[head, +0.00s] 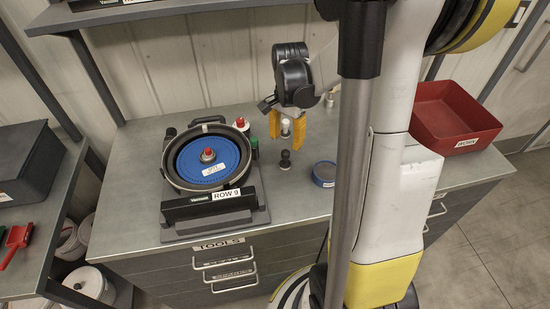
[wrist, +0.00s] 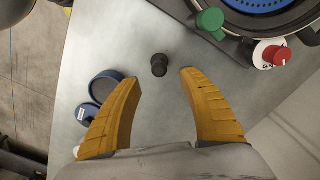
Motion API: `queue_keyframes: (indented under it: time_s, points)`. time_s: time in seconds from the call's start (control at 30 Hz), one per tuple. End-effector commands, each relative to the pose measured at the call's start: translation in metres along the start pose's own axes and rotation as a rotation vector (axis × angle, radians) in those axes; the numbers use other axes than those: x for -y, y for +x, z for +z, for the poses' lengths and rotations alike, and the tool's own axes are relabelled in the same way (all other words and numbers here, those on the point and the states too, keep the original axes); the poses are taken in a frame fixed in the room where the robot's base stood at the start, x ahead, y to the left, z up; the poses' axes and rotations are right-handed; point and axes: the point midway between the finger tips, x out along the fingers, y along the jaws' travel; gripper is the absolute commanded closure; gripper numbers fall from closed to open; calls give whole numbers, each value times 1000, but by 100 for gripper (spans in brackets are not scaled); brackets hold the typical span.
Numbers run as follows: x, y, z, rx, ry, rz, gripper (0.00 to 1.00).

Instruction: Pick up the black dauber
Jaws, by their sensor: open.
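The black dauber (head: 285,160) stands upright on the grey bench top, right of the seed meter (head: 258,205). It is small, with a rounded knob on top. My gripper (head: 287,142) points down above it, with its yellow fingers apart and nothing held. In the wrist view the dauber (wrist: 159,65) shows in the gap between the open fingertips (wrist: 160,76), slightly beyond them, and no finger touches it. A small white object (head: 285,124) shows between the fingers in the head view; I cannot tell what it belongs to.
A round blue-rimmed tin (head: 324,174) sits right of the dauber, near the left finger in the wrist view (wrist: 105,87). The meter's green knob (wrist: 210,20) and red knob (wrist: 282,57) are on the other side. A red bin (head: 453,118) stands far right.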

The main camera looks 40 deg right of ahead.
Motion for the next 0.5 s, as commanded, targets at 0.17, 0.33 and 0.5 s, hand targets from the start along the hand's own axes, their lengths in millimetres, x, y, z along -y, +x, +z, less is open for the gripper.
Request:
queue_keyframes:
  time_s: [0.17, 0.33, 0.5]
  points:
    - [0, 20, 0, -1, -2, -1, 50]
    - [0, 33, 1, -1, -3, -1, 50]
    - [-1, 62, 2, -1, -3, -1, 50]
